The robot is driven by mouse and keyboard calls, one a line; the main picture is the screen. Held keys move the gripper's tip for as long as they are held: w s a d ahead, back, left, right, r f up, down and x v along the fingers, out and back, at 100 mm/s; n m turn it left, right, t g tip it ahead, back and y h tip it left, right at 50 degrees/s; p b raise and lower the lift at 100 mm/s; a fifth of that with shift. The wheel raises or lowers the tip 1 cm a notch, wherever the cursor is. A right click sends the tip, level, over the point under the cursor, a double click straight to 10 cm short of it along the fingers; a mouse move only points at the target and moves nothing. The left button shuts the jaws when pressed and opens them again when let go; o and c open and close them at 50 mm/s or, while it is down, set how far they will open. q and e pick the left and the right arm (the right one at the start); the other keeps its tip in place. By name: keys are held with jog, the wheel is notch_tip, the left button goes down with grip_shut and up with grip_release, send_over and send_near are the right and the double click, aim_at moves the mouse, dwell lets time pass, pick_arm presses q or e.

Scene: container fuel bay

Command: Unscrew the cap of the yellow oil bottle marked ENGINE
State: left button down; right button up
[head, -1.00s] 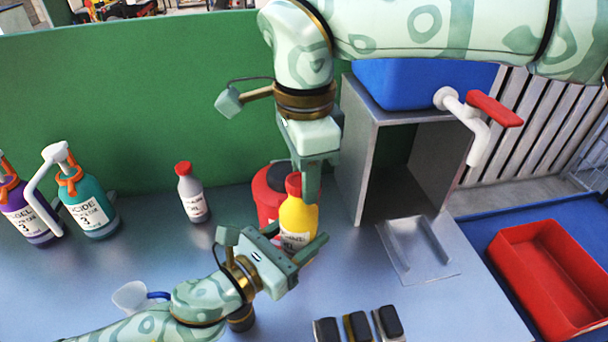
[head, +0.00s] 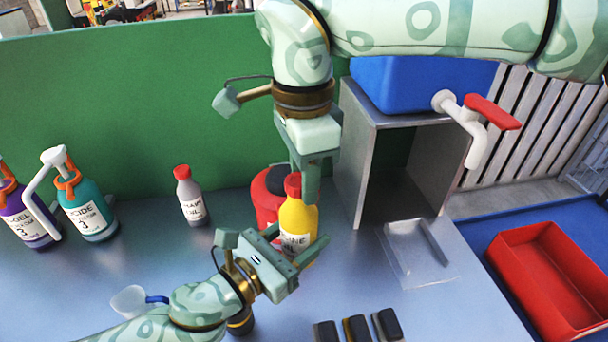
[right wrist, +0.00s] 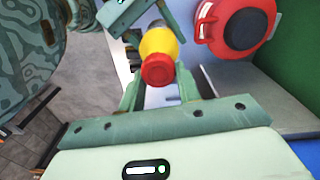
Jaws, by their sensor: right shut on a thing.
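The yellow oil bottle (head: 297,220) stands upright on the bench, its white label partly covered so only the end of the word shows. Its red cap (head: 293,185) is on top and also faces me in the right wrist view (right wrist: 158,70). My right gripper (head: 304,186) comes down from above and is shut on the cap, with a finger on each side of it. My left gripper (head: 292,243) is low at the bottle's body, which sits between its fingers. I cannot tell whether those fingers press on it.
A red round container (head: 266,205) stands close behind the bottle. A grey red-capped bottle (head: 190,200) and pump bottles (head: 88,210) stand left. Dark blocks (head: 357,328) lie in front. A metal stand (head: 358,170) and red tray (head: 550,270) are right.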

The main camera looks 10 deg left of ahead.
pick_arm(q)
jog(key=shift+f, duration=0.25)
pick_arm(e)
jog(key=shift+w+r, duration=0.1)
jog(key=shift+r, duration=0.7)
jog(key=shift+c, duration=0.3)
jog(key=shift+r, duration=2)
pick_arm(q)
jog(key=shift+f, duration=0.1)
